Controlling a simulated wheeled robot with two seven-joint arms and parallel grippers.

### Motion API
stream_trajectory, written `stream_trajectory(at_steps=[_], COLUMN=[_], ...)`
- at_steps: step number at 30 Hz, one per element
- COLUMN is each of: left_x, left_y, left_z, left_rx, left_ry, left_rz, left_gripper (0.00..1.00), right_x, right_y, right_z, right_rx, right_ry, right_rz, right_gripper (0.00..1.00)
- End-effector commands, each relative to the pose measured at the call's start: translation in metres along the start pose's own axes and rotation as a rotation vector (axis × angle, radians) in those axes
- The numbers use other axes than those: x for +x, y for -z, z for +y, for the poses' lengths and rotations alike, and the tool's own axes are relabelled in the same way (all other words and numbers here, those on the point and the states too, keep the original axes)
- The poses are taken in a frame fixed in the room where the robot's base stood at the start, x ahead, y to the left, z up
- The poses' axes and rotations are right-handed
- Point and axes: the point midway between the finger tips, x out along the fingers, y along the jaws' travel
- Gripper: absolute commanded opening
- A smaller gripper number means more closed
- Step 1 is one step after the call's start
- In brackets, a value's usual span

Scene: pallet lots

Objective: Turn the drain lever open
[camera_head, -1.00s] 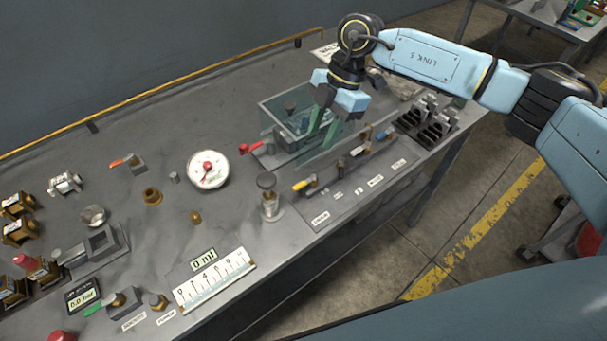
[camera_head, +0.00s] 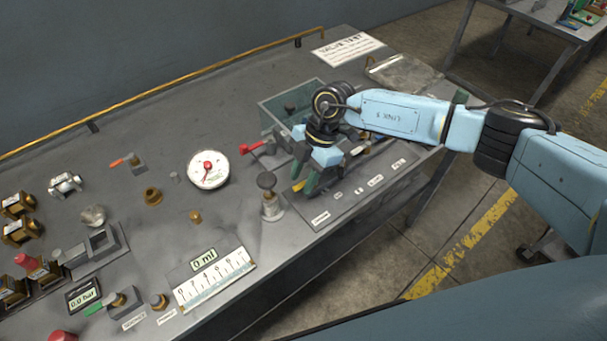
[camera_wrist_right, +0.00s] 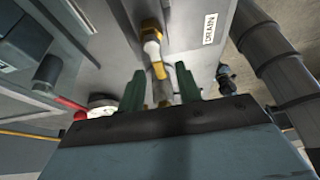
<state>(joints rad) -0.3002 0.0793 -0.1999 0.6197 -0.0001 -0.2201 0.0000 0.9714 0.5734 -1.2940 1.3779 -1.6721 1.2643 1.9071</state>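The drain lever has a yellow handle (camera_head: 298,186), partly hidden by my right gripper in the head view. It stands near the front edge of the bench panel, behind a small white label. In the right wrist view the yellow-and-pale lever (camera_wrist_right: 153,50) lies along the line between my fingers, beside a label (camera_wrist_right: 209,28) that seems to read DRAIN. My right gripper (camera_head: 307,172) is low over this lever. Its green fingers (camera_wrist_right: 160,88) are apart, one on each side of the lever's line; contact cannot be told. My left gripper is not in view.
A clear tank (camera_head: 275,112) and a red-handled valve (camera_head: 257,147) stand just behind my right gripper. A metal post (camera_head: 270,200) stands close to its left. A round gauge (camera_head: 208,169) and a measuring scale (camera_head: 214,281) lie further left.

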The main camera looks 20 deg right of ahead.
Motion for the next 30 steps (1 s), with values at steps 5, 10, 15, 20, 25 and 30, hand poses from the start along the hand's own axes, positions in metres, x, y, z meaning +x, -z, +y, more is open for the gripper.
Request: stream_trajectory(at_steps=[5,10,15,20,25,30], left_x=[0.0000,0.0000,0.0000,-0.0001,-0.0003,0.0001], left_y=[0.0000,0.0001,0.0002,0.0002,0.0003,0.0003], left_z=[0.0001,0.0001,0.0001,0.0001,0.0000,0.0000], left_rx=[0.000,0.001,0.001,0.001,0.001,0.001], left_ry=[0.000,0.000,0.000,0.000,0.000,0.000], left_rz=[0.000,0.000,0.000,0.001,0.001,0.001], left_gripper=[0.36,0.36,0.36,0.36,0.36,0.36], right_x=[-0.0002,-0.0003,-0.0005,-0.0007,-0.0010,-0.0008], right_y=[0.0001,0.0001,0.0000,0.0001,-0.0002,-0.0003], right_z=[0.0000,0.0000,0.0000,-0.0005,-0.0025,-0.0060], right_rx=[0.000,0.000,-0.002,-0.024,-0.092,-0.209], right_ry=[0.000,0.000,0.001,0.010,0.038,0.087], right_rz=[0.000,0.000,0.000,0.000,0.000,0.000], right_gripper=[0.20,0.00,0.00,0.00,0.00,0.00])
